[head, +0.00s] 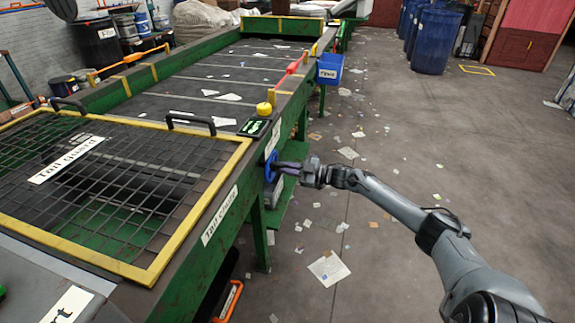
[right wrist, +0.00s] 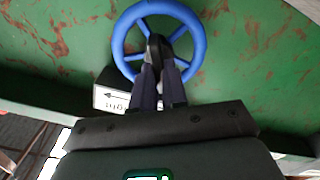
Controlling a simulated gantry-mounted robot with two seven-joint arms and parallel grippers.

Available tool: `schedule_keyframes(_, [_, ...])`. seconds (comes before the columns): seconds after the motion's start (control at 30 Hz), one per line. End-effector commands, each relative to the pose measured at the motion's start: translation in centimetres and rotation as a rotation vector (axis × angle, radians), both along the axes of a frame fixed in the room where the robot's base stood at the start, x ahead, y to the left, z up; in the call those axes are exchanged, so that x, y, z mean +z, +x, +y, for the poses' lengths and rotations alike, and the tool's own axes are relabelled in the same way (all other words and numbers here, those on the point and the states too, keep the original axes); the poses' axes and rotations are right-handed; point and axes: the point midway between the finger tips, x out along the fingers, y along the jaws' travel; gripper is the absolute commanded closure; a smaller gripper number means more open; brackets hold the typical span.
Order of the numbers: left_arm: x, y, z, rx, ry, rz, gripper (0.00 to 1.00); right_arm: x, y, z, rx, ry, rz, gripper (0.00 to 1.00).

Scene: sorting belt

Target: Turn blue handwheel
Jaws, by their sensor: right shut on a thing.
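The blue handwheel (head: 271,166) is mounted on the outer side of the green belt frame, below the yellow button. In the right wrist view the handwheel (right wrist: 195,34) shows as a round rim with spokes against scratched green metal. My right gripper (head: 277,168) reaches it from the right. In the right wrist view its fingers (right wrist: 157,45) are close together at the wheel's middle and shut on the handwheel; they hide the hub and the lower spokes. A white label with an arrow (right wrist: 112,98) sits at the lower left of the wheel. My left gripper is not in view.
A yellow-edged mesh guard (head: 90,165) covers the near end of the belt. A yellow button (head: 264,108) and a blue bin (head: 329,70) sit along the frame's edge. Paper scraps litter the floor; the floor to the right is otherwise open. Blue barrels (head: 434,42) stand far back.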

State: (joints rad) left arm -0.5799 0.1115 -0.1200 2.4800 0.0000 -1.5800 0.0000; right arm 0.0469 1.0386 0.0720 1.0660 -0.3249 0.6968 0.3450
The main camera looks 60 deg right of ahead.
Motion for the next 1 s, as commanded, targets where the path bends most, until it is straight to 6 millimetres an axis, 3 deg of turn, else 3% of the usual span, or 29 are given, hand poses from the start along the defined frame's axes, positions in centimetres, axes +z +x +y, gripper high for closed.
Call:
schedule_keyframes(0.43, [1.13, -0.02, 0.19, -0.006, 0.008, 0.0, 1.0, -0.11, -0.05, 0.11, -0.001, -0.277, -0.077, 1.0])
schedule_keyframes(1.0, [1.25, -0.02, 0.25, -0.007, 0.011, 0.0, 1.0, -0.24, -0.06, 0.13, -0.001, -0.338, -0.093, 1.0])
